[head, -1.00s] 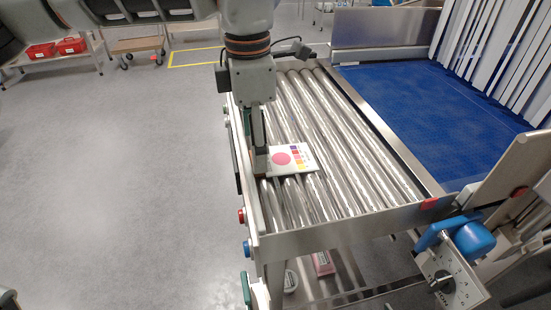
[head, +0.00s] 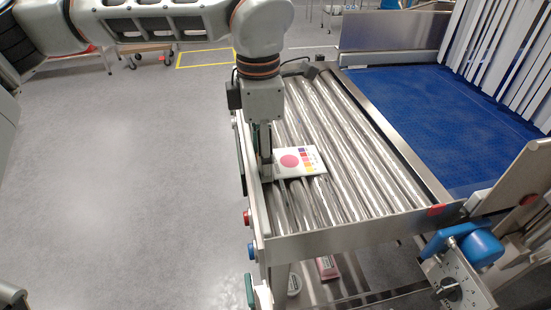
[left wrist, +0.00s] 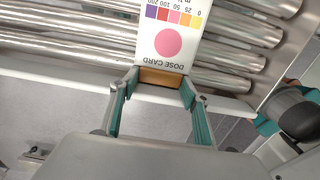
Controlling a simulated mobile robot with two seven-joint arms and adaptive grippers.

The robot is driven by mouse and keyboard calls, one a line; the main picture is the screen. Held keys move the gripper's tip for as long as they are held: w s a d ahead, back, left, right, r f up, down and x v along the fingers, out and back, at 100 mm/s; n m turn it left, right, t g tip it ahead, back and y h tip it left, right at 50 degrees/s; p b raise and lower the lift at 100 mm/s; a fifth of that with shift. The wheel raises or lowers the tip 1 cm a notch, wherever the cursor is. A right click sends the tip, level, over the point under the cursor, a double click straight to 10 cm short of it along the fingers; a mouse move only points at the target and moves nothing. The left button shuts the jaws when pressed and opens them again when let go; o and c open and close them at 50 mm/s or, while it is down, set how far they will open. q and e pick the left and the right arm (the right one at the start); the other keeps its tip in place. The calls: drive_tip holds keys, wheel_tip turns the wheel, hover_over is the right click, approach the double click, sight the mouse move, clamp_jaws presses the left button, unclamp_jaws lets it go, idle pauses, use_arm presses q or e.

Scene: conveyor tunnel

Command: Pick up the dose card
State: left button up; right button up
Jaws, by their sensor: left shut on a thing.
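The dose card (head: 299,161) is white with a pink disc and a row of coloured squares. It is over the near left part of the metal rollers; I cannot tell whether it touches them. My left gripper (head: 266,171) points down at the card's left end. In the left wrist view, the card (left wrist: 170,45) shows its printed name upside down. A brown-orange edge (left wrist: 160,77) at its near end sits between the fingertips of my left gripper (left wrist: 159,83), which is shut on the card. My right gripper is out of view.
The roller bed (head: 350,170) has a metal side rail with red and blue buttons. A blue belt (head: 430,125) and hanging white strips (head: 500,60) are at the right. A blue-capped control unit (head: 480,248) stands at the front right. Grey floor is clear at left.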

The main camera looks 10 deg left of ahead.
use_arm(q)
wheel_tip(320, 180, up, 20)
drive_tip(key=p, duration=0.2)
idle(0.4)
drive_tip(key=shift+o, duration=0.6)
drive_tip(key=c, duration=0.8)
